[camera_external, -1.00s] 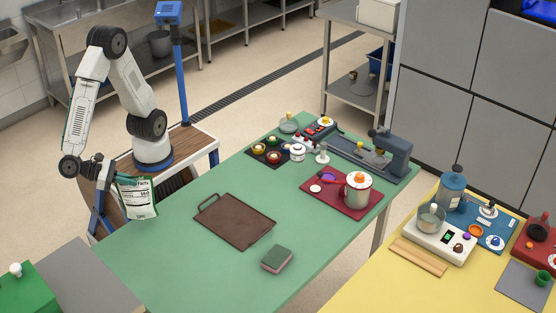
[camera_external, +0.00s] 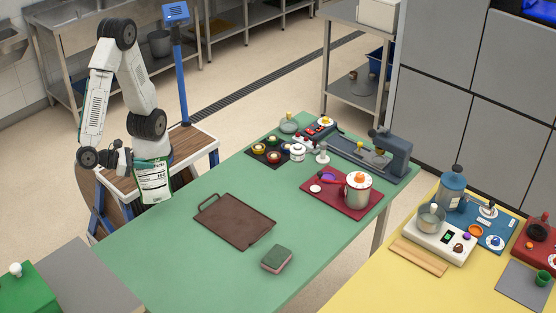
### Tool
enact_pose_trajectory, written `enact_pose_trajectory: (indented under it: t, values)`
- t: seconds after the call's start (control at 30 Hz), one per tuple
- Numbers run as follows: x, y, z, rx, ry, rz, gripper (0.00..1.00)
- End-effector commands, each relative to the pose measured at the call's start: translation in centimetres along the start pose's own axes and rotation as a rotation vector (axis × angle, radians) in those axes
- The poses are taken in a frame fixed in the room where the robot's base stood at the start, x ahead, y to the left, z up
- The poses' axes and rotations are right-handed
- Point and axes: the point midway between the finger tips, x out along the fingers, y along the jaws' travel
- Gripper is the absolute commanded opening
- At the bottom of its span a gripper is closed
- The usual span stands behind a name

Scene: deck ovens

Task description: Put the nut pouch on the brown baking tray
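The nut pouch (camera_external: 154,182) is a green and white bag with a printed nutrition label. It hangs upright from my gripper (camera_external: 137,163), which is shut on its upper part; the fingertips are partly hidden by the pouch. The pouch is in the air near the left edge of the green table. The brown baking tray (camera_external: 234,222) lies flat on the green table, to the right of and below the pouch in the picture. Its wire-like handle points to the upper left, and its surface is empty.
A green and pink sponge (camera_external: 277,259) lies to the right of the tray. A red tray (camera_external: 325,200) with a pot (camera_external: 358,188) stands farther back. A dark tray with small bowls (camera_external: 268,153) is at the far end. The green table (camera_external: 165,262) is clear left of the baking tray.

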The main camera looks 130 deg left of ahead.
Motion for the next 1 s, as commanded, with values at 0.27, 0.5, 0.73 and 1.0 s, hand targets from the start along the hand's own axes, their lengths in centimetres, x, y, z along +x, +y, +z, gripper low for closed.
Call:
enact_pose_trajectory:
  t: [0.27,0.5,0.73,1.0]
  values:
    - [8.0,-4.1,4.0,-0.073,-0.002,0.165,0.0]
    - [15.7,-7.0,8.4,-0.104,-0.003,0.232,0.0]
    - [20.7,-9.5,11.9,-0.091,-0.003,0.195,0.0]
    - [21.2,-11.9,11.3,-0.043,-0.003,0.088,0.0]
